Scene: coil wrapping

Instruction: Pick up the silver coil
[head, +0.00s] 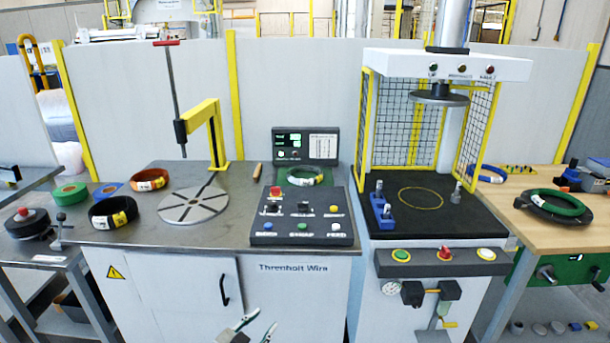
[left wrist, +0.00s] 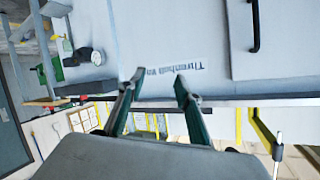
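My left gripper (head: 261,322) is at the bottom edge of the head view, in front of the cabinet and well below and nearer than the coil. In the left wrist view its two fingers (left wrist: 157,78) stand apart with nothing between them, so it is open and empty. The coil does not show in that view. My right gripper is not in view.
A black coil (head: 113,212) and an orange coil (head: 150,180) lie on the left worktop, beside a slotted disc (head: 193,205) and a yellow-armed post (head: 202,117). The control panel (head: 301,220) stands before the silver coil. A caged press (head: 440,66) is at the right.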

